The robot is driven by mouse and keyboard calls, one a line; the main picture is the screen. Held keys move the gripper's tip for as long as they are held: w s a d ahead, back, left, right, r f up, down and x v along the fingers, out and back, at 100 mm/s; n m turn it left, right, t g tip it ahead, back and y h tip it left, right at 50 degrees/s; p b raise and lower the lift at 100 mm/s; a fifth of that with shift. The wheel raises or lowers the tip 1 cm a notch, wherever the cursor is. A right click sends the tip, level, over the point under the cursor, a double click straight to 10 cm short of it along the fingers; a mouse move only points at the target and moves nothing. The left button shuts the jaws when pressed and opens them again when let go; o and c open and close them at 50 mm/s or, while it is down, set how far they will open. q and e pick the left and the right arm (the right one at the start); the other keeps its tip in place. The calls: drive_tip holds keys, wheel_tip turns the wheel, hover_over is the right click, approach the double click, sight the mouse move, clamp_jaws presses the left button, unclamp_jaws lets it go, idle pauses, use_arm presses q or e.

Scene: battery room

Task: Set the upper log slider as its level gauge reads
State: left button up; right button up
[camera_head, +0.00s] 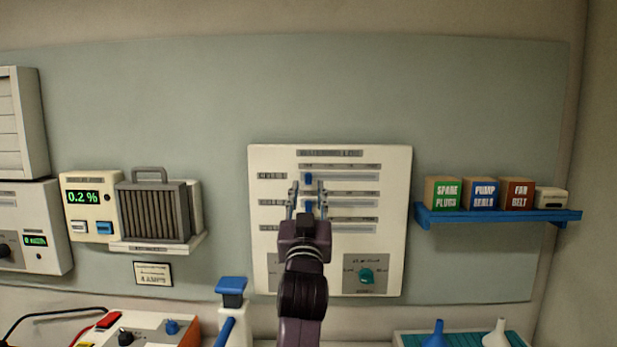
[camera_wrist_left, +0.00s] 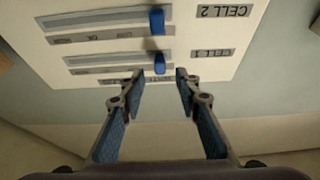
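A white log panel (camera_head: 390,165) on the wall carries several horizontal slider tracks with cell labels at left. The upper slider's blue knob (camera_head: 309,179) sits at the left end of its track; in the wrist view this knob (camera_wrist_left: 159,63) is beside the CELL 1 label. The second blue knob (camera_wrist_left: 156,20) is beside CELL 2. My left gripper (camera_head: 306,188) is in front of the panel, fingers apart. In the wrist view its fingertips (camera_wrist_left: 160,73) are either side of the upper knob's line; contact cannot be told. I cannot identify the level gauge. My right gripper is out of view.
A teal dial (camera_head: 366,276) is low on the panel. A blue shelf (camera_head: 500,216) with small boxes is at right. At left are a 0.2 % display (camera_head: 83,197) and a grey ribbed unit (camera_head: 153,212).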

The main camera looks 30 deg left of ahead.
sight(309, 180)
use_arm(q)
drive_tip(key=p+x, duration=0.1)
drive_tip(key=x, duration=0.2)
drive_tip(key=shift+w+a, duration=0.2)
drive_tip(key=shift+w, duration=0.05)
drive_tip(key=shift+w+a, duration=0.2)
drive_tip(key=shift+w, duration=0.1)
drive_tip(key=shift+w+a, duration=0.1)
drive_tip(key=shift+r, duration=0.1)
drive_tip(key=c, duration=0.8)
clamp_jaws()
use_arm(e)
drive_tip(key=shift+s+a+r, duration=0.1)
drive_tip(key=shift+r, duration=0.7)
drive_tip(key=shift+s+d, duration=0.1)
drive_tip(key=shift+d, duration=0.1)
